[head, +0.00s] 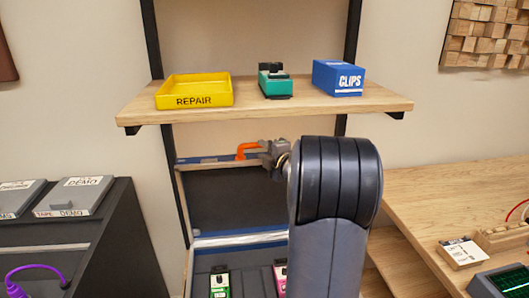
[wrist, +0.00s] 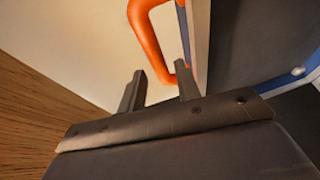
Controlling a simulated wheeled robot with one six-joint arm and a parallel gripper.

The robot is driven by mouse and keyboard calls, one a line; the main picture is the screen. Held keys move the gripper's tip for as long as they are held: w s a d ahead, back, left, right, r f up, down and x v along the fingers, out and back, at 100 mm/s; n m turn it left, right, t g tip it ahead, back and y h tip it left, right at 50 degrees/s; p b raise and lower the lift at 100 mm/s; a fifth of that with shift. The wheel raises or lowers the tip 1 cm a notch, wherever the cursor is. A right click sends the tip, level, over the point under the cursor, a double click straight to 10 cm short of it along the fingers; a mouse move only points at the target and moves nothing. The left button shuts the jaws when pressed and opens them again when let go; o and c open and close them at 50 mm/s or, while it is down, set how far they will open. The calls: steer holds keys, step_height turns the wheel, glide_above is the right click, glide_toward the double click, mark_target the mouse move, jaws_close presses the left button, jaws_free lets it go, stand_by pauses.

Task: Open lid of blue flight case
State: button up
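The blue flight case stands below the shelf, and its lid (head: 232,198) is raised, its dark inside facing me. The lid's blue and metal edge (head: 205,160) is at the top, with an orange handle (head: 247,148) on it. In the wrist view the orange handle (wrist: 146,38) is just beyond the fingertips. My gripper (head: 272,149) is beside the handle at the lid's top edge. In the wrist view my gripper (wrist: 160,88) has its fingers apart, with the handle's lower end near the right finger. I cannot tell whether they touch. My arm hides the lid's right part.
Green (head: 219,284) and pink (head: 280,276) pedals sit in the case. A shelf (head: 385,99) above the lid holds a yellow REPAIR tray (head: 194,91), a teal device (head: 275,81) and a blue CLIPS box (head: 338,78). A dark console (head: 120,240) is left, a wooden bench (head: 440,185) right.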

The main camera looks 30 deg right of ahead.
steer(key=shift+o, duration=0.8)
steer(key=s+r, duration=0.1)
steer(key=s, duration=0.9)
steer(key=shift+s+a, duration=0.3)
steer(key=shift+s, duration=0.05)
steer(key=w, duration=1.1)
steer(key=shift+w+d+f+p, duration=0.15)
steer(key=shift+d+f+p, duration=0.2)
steer(key=shift+p, duration=0.05)
steer(key=shift+w+d+f+p, duration=0.1)
steer(key=shift+w+d+p, duration=0.35)
steer(key=shift+p, duration=0.4)
steer(key=shift+w+a, duration=0.1)
